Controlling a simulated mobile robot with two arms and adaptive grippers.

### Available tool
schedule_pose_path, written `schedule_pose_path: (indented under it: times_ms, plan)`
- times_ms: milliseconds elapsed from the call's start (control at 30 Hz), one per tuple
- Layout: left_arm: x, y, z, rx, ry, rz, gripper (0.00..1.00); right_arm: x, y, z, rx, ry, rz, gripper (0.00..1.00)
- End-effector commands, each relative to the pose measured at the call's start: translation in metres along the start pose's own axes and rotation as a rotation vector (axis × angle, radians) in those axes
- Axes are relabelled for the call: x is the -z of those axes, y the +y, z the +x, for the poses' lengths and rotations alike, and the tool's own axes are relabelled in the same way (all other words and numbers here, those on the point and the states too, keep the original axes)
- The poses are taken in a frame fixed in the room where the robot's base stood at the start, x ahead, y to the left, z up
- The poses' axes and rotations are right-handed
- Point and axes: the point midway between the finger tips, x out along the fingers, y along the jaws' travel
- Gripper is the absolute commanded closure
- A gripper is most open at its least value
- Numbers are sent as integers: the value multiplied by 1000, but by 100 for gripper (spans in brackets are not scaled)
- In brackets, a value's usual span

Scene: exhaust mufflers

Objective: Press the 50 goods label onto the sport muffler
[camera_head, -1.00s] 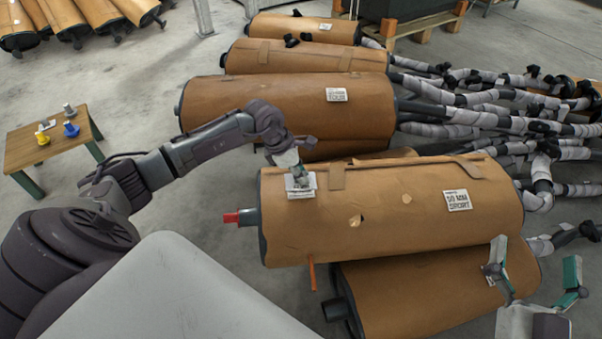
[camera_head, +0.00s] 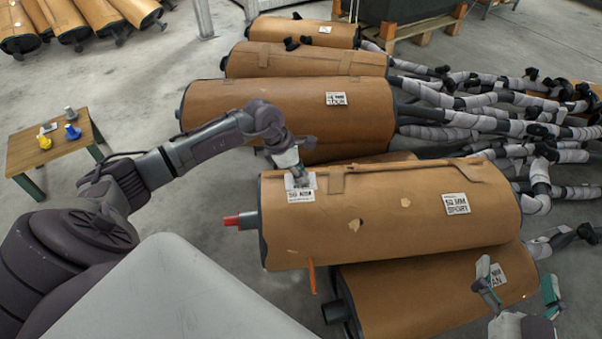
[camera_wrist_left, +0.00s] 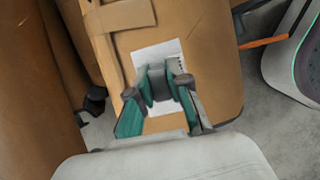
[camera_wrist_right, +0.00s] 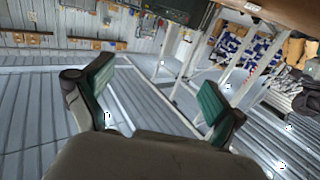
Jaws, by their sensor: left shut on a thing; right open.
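The sport muffler (camera_head: 400,220) is a brown-wrapped cylinder on top of the near stack, with a white tag (camera_head: 456,204) reading SPORT at its right. The white 50 goods label (camera_head: 301,196) is at its upper left end, next to a brown strap. My left gripper (camera_head: 297,177) is shut on the label, at the muffler's surface. In the left wrist view the label (camera_wrist_left: 156,50) shows around the fingers (camera_wrist_left: 165,82), which hide its middle. I cannot tell whether it lies fully flat. My right gripper (camera_head: 517,280) is open and empty at the lower right.
Another muffler (camera_head: 425,290) lies beneath, and several more (camera_head: 285,105) lie behind, with wrapped pipes (camera_head: 500,120) to the right. A red-capped stub (camera_head: 238,220) sticks out at left. A small table (camera_head: 55,145) holds grey, yellow and blue items. Floor between is clear.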

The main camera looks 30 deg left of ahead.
Motion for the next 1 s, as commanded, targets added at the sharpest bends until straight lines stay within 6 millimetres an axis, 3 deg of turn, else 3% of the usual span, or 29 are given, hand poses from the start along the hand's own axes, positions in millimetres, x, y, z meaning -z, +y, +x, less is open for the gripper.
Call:
schedule_pose_path:
  times_ms: [433,1000]
  plan:
    - [-3,0,-7,0,0,0,97,-24,4,-6,-8,-133,-1,5]
    - [-3,0,-7,1,0,1,97,-25,4,-6,-8,-140,-2,5]
